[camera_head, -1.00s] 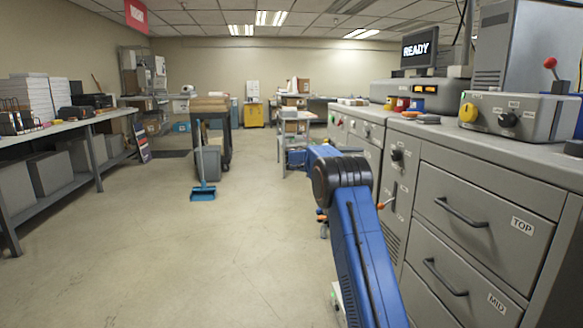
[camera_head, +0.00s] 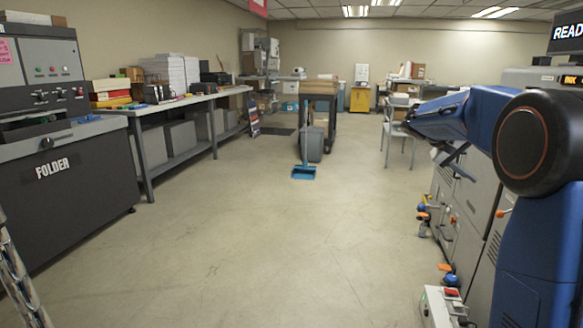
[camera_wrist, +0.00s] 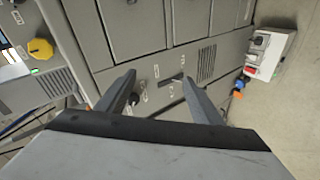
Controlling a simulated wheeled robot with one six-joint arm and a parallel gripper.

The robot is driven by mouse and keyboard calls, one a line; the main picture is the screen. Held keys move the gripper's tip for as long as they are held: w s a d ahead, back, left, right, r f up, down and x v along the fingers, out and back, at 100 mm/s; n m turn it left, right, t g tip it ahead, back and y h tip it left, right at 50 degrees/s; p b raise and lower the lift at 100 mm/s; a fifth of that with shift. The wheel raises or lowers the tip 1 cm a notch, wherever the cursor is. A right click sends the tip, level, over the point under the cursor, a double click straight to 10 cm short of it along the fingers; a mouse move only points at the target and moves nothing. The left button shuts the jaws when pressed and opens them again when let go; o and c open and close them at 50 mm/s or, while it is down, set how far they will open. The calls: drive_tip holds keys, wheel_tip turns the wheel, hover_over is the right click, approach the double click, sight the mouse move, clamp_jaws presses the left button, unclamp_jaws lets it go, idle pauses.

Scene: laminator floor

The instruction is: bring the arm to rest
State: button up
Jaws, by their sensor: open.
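My blue arm fills the right side of the head view, with a large dark joint in front. My gripper (camera_wrist: 160,92) shows in the wrist view with its two dark fingers spread apart and nothing between them. In the head view its dark fingers (camera_head: 455,165) show beneath the blue forearm, in front of the grey machine. In the wrist view the fingers are in front of the grey cabinet front (camera_wrist: 120,30), which has a dark slot, a knob and vents. I cannot tell how far they are from it.
A grey machine with a yellow knob (camera_wrist: 40,48) is close by. A white box with a red switch (camera_head: 440,308) is low at right. The folder (camera_head: 60,170) stands at left, a long bench (camera_head: 190,103) behind it. A blue dustpan (camera_head: 304,173) is on the otherwise open floor.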

drive_tip(key=s+a+f+n+t+y, duration=0.1)
drive_tip(key=s+a+f+y, duration=0.3)
drive_tip(key=s+a, duration=0.5)
drive_tip(key=s+a+f+n+t+y, duration=0.2)
drive_tip(key=s+a+f, duration=0.6)
drive_tip(key=s, duration=1)
drive_tip(key=s+a+f+n+t+y, duration=0.1)
drive_tip(key=s+a+f+y, duration=0.4)
drive_tip(key=s+a, duration=0.7)
drive_tip(key=shift+s+f+n+t+y, duration=0.3)
drive_tip(key=shift+s+f+t, duration=0.5)
drive_tip(key=shift+s+f, duration=0.1)
drive_tip(key=shift+c, duration=0.4)
